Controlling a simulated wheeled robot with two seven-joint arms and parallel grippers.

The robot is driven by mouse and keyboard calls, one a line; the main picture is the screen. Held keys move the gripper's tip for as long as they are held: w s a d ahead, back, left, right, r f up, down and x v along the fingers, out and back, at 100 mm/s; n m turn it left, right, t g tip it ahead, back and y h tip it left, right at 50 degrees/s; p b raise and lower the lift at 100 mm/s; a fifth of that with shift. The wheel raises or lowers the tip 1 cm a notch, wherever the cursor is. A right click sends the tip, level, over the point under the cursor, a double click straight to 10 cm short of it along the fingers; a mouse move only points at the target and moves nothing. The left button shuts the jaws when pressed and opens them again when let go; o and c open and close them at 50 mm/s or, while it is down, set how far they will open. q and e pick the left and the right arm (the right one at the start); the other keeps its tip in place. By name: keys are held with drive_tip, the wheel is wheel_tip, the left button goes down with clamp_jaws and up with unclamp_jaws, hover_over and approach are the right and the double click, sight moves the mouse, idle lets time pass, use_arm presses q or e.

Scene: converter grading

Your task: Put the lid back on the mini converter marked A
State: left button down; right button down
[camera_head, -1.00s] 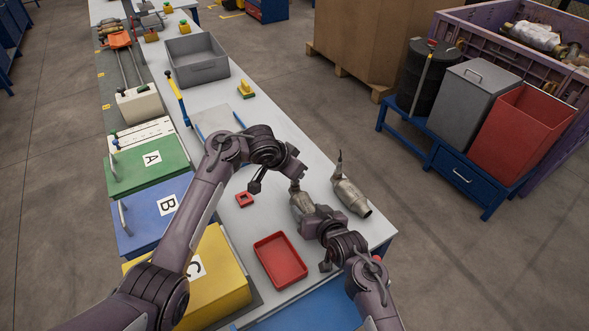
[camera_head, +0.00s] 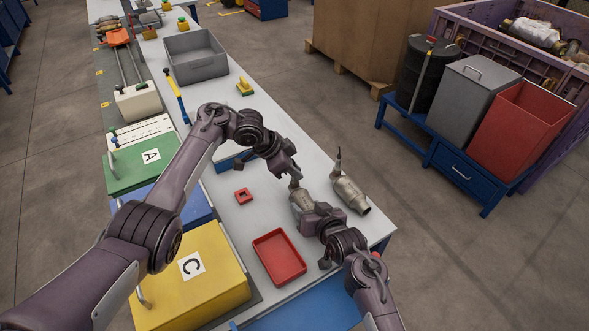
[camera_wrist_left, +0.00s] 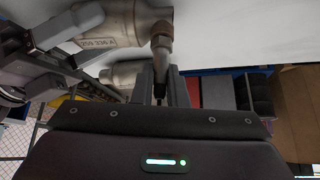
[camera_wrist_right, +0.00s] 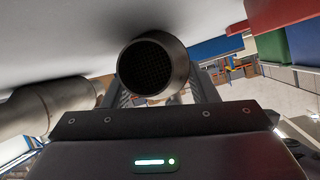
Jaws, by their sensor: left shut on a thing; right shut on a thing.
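A metal converter (camera_head: 302,201) lies on the grey-white table, and its side reads "259 336 A" in the left wrist view (camera_wrist_left: 98,42). My right gripper (camera_head: 323,222) is shut on its body; the open honeycomb end (camera_wrist_right: 150,68) shows between the fingers in the right wrist view. My left gripper (camera_head: 291,176) is shut on the thin sensor stub (camera_wrist_left: 161,42) rising from this converter. A green box (camera_head: 150,172) marked A stands at the left with its lid on. I see no loose lid.
A second converter (camera_head: 349,194) with an upright stub lies close at the right. A red tray (camera_head: 279,257), a small red square piece (camera_head: 242,195) and a yellow box (camera_head: 195,285) marked C are nearby. My left arm partly hides a blue box (camera_head: 195,209).

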use_arm(q)
drive_tip(key=c, duration=1.5)
unclamp_jaws()
drive_tip(key=shift+s+a, duration=0.1)
drive_tip(key=shift+a, duration=0.05)
drive_tip(key=shift+o, duration=0.2)
drive_tip(key=shift+r, duration=2.25)
drive_tip(key=shift+o, duration=0.5)
